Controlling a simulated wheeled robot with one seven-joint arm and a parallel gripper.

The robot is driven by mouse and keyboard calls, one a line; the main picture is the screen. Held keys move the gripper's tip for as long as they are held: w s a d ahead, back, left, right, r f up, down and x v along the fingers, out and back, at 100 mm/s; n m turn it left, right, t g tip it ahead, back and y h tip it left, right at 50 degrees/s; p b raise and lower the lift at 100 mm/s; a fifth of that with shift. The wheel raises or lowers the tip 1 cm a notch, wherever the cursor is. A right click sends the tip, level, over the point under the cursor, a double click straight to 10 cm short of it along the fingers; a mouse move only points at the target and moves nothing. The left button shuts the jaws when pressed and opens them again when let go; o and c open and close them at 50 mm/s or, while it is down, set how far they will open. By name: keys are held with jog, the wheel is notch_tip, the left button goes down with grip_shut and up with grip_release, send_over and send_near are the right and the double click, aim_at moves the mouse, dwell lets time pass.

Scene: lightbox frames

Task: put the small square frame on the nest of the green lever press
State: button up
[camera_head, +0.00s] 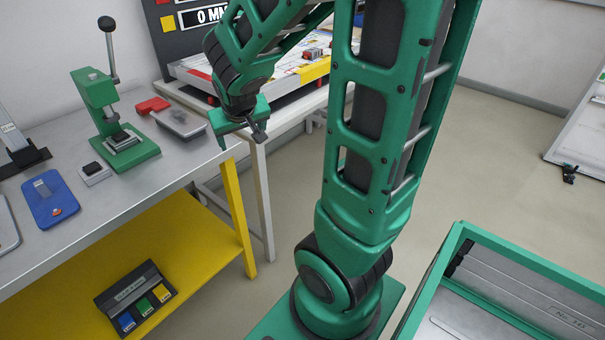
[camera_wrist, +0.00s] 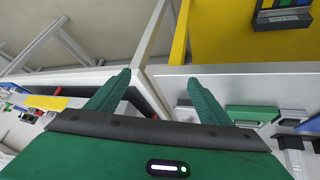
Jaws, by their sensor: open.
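The green lever press (camera_head: 100,92) stands on the grey bench at left, its black-knobbed lever raised. Its nest (camera_head: 123,139) is at the front of its base, with a dark square centre; whether something lies on it is too small to tell. A small pale square piece with a dark middle (camera_head: 94,173) lies left of the press base. It may be the small square frame, but I cannot tell. My gripper (camera_head: 242,138) is open and empty, past the bench's right end, away from the press. In the wrist view my gripper (camera_wrist: 160,88) points down beside the bench edge, nothing between its fingers.
A clear-lidded tray (camera_head: 180,121) and a red block (camera_head: 152,105) lie right of the press. A blue plate (camera_head: 51,198) lies in front at left. A yellow shelf (camera_head: 185,240) below holds a dark case (camera_head: 135,296). A second table with a printed board (camera_head: 300,72) stands behind.

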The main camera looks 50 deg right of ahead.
jog(key=s+a+r+m+g+y, duration=0.1)
jog(key=s+g+y, duration=0.1)
jog(key=s, duration=1)
jog(key=s+a+r+g+y, duration=0.1)
jog(key=s+a+g+y, duration=0.1)
jog(key=s, duration=1)
jog(key=shift+m+g, duration=0.4)
jog(key=shift+g, duration=0.4)
jog(key=shift+a, duration=0.1)
jog(key=shift+c, duration=0.2)
